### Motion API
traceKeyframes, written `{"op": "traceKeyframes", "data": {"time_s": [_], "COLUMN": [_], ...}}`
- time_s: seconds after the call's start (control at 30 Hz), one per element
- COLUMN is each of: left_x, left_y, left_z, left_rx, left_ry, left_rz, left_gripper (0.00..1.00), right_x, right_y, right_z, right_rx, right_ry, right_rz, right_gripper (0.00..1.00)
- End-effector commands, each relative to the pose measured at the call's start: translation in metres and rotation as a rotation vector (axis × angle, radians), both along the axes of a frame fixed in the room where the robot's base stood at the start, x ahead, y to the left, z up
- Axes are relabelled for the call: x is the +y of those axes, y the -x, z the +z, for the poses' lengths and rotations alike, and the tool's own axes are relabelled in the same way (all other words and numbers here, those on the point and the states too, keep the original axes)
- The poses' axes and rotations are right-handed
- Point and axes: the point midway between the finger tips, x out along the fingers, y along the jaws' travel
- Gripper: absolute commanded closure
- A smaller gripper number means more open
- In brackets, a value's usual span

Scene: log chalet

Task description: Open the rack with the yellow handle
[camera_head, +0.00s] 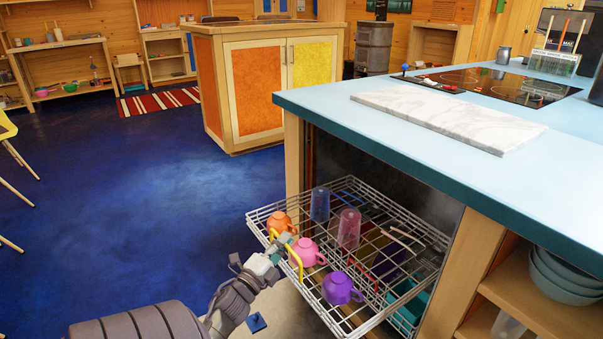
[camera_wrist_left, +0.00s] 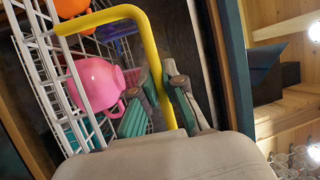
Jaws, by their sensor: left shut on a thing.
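The wire rack (camera_head: 268,211) sticks out from the dark opening under the blue counter. Its yellow handle (camera_head: 297,261) stands at the rack's front edge. My left gripper (camera_head: 279,247) is shut on the handle, near its left part in the head view. In the left wrist view, the yellow handle (camera_wrist_left: 147,35) bends down between the two fingers of my left gripper (camera_wrist_left: 160,97). An orange mug (camera_head: 280,222), a pink mug (camera_head: 306,252), a purple mug (camera_head: 340,288) and two tumblers (camera_head: 348,228) stand in the rack. My right gripper is not in view.
The counter (camera_head: 330,105) with a marble board (camera_head: 450,117) overhangs the rack's inner end. Open shelves with bowls (camera_head: 565,275) lie to the right. Blue floor (camera_head: 150,200) is clear to the left of the rack. A lower teal item (camera_head: 408,305) shows beneath the rack.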

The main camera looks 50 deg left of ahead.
Motion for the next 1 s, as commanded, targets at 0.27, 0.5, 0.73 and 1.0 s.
{"op": "traceKeyframes", "data": {"time_s": [0.27, 0.5, 0.73, 1.0], "left_x": [0.003, 0.004, 0.004, 0.004], "left_y": [0.042, 0.055, 0.056, 0.055], "left_z": [-0.001, -0.001, -0.001, -0.001], "left_rx": [0.003, 0.001, 0.001, 0.001], "left_ry": [0.002, 0.001, 0.000, 0.001], "left_rz": [0.000, -0.002, -0.003, -0.002], "left_gripper": [1.00, 1.00, 1.00, 0.69], "right_x": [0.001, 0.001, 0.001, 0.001], "right_y": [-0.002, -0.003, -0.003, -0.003], "right_z": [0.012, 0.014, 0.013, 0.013], "right_rx": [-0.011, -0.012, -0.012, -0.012], "right_ry": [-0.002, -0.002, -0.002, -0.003], "right_rz": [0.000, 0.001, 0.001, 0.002], "right_gripper": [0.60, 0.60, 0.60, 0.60]}}
